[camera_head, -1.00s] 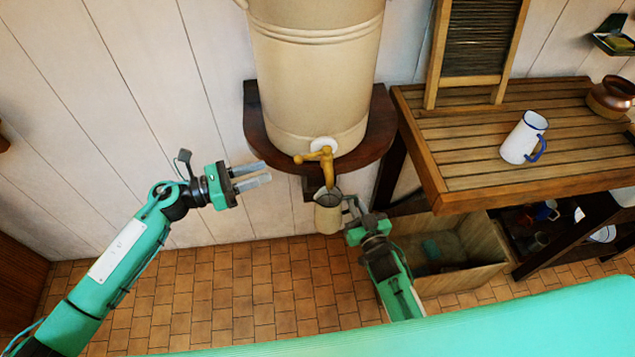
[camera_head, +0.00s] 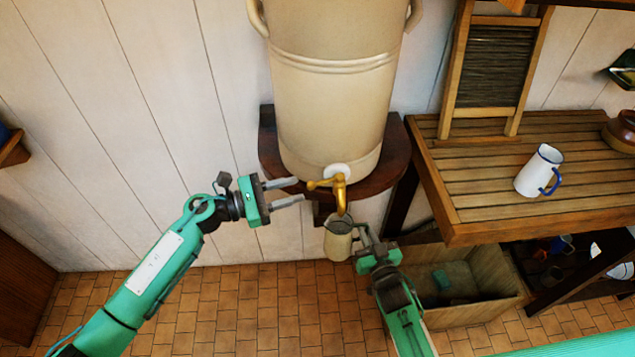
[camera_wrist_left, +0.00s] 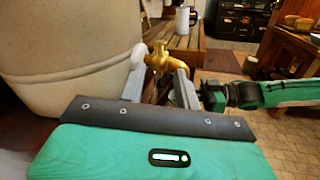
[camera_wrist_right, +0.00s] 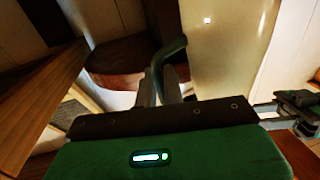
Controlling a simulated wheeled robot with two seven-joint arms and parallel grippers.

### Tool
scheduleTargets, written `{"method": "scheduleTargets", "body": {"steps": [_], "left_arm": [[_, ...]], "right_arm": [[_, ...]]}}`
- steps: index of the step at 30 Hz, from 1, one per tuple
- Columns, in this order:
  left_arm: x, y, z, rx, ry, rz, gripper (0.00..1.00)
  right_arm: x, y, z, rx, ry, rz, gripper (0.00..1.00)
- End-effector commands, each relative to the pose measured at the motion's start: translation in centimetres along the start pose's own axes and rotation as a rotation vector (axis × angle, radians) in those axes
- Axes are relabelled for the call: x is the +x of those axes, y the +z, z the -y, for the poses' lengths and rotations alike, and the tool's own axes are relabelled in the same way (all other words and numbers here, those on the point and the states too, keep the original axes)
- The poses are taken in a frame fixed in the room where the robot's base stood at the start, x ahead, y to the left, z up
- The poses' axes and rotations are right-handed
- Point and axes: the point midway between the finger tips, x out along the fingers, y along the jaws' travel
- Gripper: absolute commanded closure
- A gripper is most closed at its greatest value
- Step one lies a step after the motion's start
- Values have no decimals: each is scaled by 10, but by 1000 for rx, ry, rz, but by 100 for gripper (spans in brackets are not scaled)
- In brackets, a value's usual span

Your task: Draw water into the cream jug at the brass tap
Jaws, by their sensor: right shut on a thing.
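The brass tap (camera_head: 341,194) sits low on the front of a large cream urn (camera_head: 332,100), its lever pointing left. The cream jug (camera_head: 338,246) hangs upright just under the spout. My right gripper (camera_head: 364,238) is shut on the jug's handle (camera_wrist_right: 168,58); the jug's pale side (camera_wrist_right: 225,45) fills the top of the right wrist view. My left gripper (camera_head: 300,189) is open, its fingertips close to the lever's left end. In the left wrist view the tap (camera_wrist_left: 160,57) shows between and beyond the two fingers. I see no water stream; the jug's inside is dark.
The urn stands on a dark wooden wall shelf (camera_head: 395,165). At right a slatted bench (camera_head: 470,185) bears a white mug with a blue handle (camera_head: 540,170) and a washboard (camera_head: 492,75). A wooden box (camera_head: 470,312) lies below. Tiled floor at left is clear.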

Motion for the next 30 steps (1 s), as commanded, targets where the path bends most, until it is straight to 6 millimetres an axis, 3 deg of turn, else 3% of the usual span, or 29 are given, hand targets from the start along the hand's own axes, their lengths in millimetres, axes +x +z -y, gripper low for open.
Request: {"method": "scheduleTargets", "body": {"steps": [3,10,23,24,29,30], "left_arm": [[25,1,0,0,0,2,68],[57,1,0,-1,0,1,68],[69,0,0,-1,0,-1,68],[69,0,0,-1,0,-1,70],[69,0,0,-1,0,0,100],[69,0,0,-1,0,0,100]], "right_arm": [[0,-1,0,1,0,-3,100],[0,-1,0,1,0,-3,100],[0,-1,0,1,0,-3,100],[0,-1,0,1,0,-3,100],[0,-1,0,1,0,-3,100],[0,-1,0,1,0,-3,100]]}}
